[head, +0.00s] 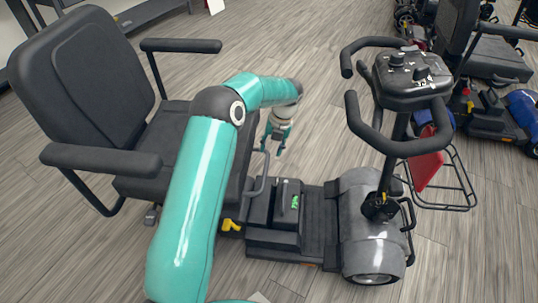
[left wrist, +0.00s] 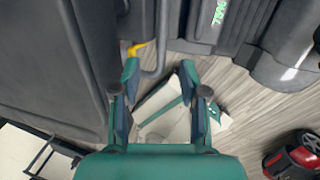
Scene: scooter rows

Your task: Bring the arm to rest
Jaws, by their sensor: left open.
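My left arm comes in from the bottom left of the head view and reaches over the grey scooter (head: 362,235). Its gripper (head: 276,143) points down beside the scooter's black seat (head: 90,75). In the left wrist view the two fingers of this gripper (left wrist: 159,70) stand apart with nothing between them. Beyond them lie the scooter's side, a yellow lever (left wrist: 138,47) and the wood-look floor. The lever also shows at the seat's base in the head view (head: 231,225). My right gripper is out of sight.
The scooter's tiller (head: 411,75) and a front basket (head: 448,185) with a red item stand to the right. Another scooter (head: 490,105) is at the far right. A pale object (left wrist: 165,110) lies low near the scooter. Floor at the bottom right is clear.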

